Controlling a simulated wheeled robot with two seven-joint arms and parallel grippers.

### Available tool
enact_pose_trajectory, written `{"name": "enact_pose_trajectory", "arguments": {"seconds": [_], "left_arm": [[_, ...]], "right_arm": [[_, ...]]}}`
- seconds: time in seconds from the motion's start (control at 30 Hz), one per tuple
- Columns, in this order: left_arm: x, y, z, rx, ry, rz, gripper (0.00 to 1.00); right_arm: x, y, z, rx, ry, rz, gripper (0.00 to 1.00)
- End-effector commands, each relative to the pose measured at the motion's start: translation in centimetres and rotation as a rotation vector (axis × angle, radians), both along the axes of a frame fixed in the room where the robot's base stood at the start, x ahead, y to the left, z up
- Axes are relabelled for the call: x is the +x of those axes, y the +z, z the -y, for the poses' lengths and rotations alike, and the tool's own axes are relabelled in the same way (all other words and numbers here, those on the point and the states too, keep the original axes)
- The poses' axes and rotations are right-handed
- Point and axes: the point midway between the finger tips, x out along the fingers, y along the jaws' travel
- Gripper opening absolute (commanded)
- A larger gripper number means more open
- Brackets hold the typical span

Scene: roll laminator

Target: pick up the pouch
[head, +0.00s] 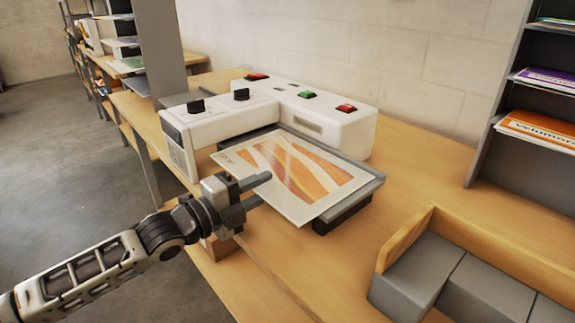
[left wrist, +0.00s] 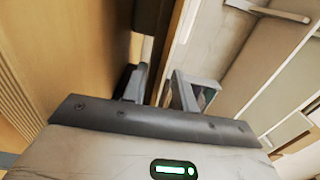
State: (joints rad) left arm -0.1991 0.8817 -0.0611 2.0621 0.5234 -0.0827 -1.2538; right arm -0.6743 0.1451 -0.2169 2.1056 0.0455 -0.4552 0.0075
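The pouch (head: 295,170) is a flat clear sheet with an orange and white print. It lies on the grey tray (head: 362,189) of the laminator (head: 222,124), its near left edge overhanging the tray. My left gripper (head: 266,187) is at that edge, one finger above the sheet and the other lower, seemingly under the edge. The fingers stand apart, and I cannot see them pressing on the sheet. In the left wrist view the two fingers (left wrist: 160,80) also show a gap; the sheet between them is hard to make out. My right gripper is out of view.
The laminator has black knobs and red and green buttons (head: 307,95). A wooden-edged bin with grey blocks (head: 420,268) stands at the front right. A grey shelf (head: 487,135) with packs is at the right. The wooden table (head: 430,150) is clear between tray and shelf.

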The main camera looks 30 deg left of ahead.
Motion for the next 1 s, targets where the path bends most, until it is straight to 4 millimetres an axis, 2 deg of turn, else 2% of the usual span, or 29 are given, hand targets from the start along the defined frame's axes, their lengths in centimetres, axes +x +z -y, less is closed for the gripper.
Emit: {"name": "enact_pose_trajectory", "arguments": {"seconds": [0.27,0.4,0.77,0.87,1.0], "left_arm": [[0.3,-0.1,0.1,0.002,0.0,-0.001,0.28],[0.3,0.0,0.1,0.001,0.0,-0.001,0.0],[0.3,0.2,0.1,0.001,0.0,0.002,0.0],[0.3,1.2,0.1,0.002,-0.002,0.004,0.0],[0.3,3.9,0.1,0.005,-0.002,0.005,0.0]], "right_arm": [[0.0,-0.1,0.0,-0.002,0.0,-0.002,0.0],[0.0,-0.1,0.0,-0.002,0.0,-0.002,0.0],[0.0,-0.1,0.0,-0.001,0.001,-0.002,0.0],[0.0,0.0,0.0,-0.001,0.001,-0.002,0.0],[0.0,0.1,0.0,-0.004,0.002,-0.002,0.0]]}}
